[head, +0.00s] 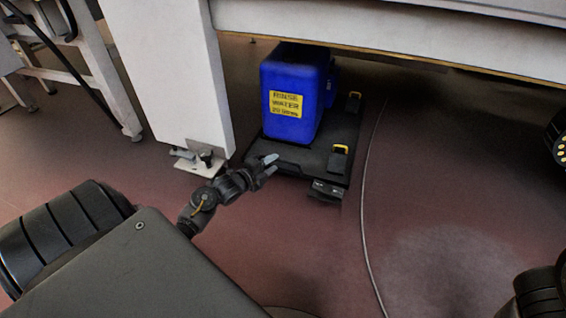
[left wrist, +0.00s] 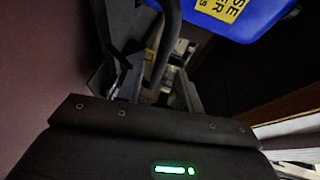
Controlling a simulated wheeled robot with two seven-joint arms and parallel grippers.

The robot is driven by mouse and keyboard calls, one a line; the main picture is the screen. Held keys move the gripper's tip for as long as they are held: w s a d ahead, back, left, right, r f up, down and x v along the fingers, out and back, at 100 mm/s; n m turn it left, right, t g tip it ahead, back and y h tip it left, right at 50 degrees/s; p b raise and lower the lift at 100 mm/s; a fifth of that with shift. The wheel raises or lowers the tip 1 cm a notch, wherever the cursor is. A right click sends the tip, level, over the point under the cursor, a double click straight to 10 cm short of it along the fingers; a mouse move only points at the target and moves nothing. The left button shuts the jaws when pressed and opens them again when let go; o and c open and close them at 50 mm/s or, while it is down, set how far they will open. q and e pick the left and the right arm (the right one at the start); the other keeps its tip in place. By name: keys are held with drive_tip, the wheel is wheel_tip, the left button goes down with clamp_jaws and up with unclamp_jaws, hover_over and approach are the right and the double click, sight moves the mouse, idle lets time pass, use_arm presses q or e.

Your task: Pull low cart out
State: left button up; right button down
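The low cart (head: 338,133) is a flat black platform on the floor, partly under a large white machine frame. It carries a blue jug (head: 290,95) with a yellow "RINSE WATER" label, and part of the jug shows in the left wrist view (left wrist: 258,18). My left gripper (head: 270,165) is at the cart's near left edge with its fingers apart. In the left wrist view, a dark curved bar (left wrist: 168,40) runs down toward the gap between the fingers (left wrist: 158,92). I cannot tell whether they touch it. My right gripper is not in view.
A white machine leg (head: 170,75) stands close left of the cart, its foot plate (head: 196,163) near my left wrist. The machine's beam (head: 400,40) passes over the cart's back. A thin cable (head: 364,215) lies right of the cart. The floor in front (head: 440,255) is clear.

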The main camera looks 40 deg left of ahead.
sight(278, 161)
use_arm(q)
drive_tip(key=b+x, duration=0.2)
drive_tip(key=x, duration=0.4)
drive_tip(key=shift+b, duration=0.4)
clamp_jaws()
